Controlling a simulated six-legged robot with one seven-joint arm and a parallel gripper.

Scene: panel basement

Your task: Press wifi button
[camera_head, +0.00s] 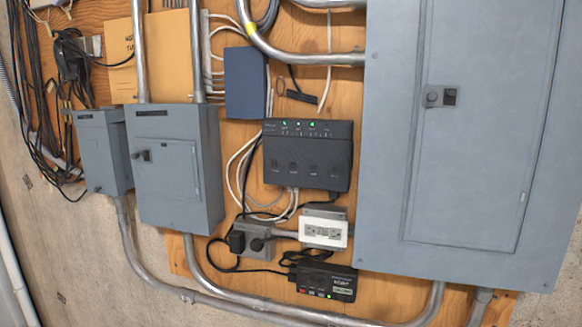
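A black router-like box (308,153) is fixed to the wooden panel in the middle of the view. Small green lights glow along its upper edge, and several round dark marks or buttons sit along its lower front. A smaller black device (325,283) sits low on the panel, with a lit green light, a reddish mark and a label. The labels on both are too small to read, so I cannot tell which part is the wifi button. My gripper is not in view.
A large grey electrical panel (470,130) fills the right side. Two smaller grey boxes (172,170) (100,150) stand left of the black box. A white outlet (324,231), metal conduits (250,308) and loose black cables (40,130) surround the area.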

